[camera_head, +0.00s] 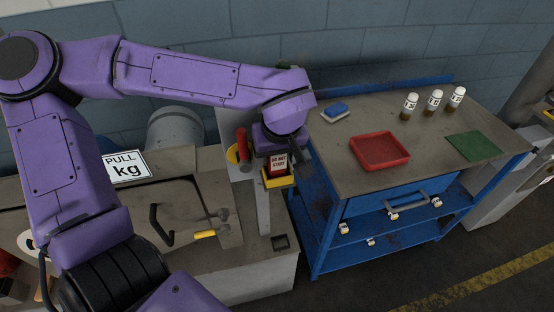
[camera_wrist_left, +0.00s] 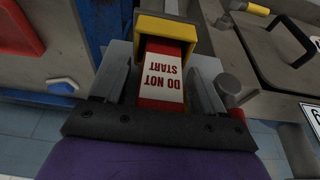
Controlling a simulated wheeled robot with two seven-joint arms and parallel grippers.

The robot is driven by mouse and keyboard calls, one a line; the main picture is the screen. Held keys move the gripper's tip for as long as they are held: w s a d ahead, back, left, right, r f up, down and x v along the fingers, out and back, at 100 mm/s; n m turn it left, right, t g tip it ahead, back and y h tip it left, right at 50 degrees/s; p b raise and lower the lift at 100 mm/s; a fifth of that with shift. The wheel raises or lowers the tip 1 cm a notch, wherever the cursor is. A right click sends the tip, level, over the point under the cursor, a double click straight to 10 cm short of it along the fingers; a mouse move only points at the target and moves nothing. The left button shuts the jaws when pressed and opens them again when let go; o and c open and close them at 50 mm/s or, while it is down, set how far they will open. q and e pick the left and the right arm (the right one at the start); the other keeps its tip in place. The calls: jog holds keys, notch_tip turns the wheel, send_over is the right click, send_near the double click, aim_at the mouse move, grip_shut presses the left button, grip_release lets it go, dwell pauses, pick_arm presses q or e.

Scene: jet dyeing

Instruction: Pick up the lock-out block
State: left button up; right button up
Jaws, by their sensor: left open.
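My left gripper (camera_head: 276,155) is right at the block, reaching from behind and above. In the left wrist view the block (camera_wrist_left: 162,78) lies between the two open fingers of the gripper (camera_wrist_left: 162,72), with the yellow holder (camera_wrist_left: 166,27) at its far end. A narrow gap shows beside the block, so the fingers do not look closed on it. My right gripper is not in view.
A blue cart (camera_head: 350,208) stands to the right, with a red tray (camera_head: 380,151), blue sponge (camera_head: 335,111), green cloth (camera_head: 474,146) and several bottles on top. A lid with a black handle (camera_head: 157,225) is nearer left.

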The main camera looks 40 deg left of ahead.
pick_arm(q)
jog(key=c, duration=1.1)
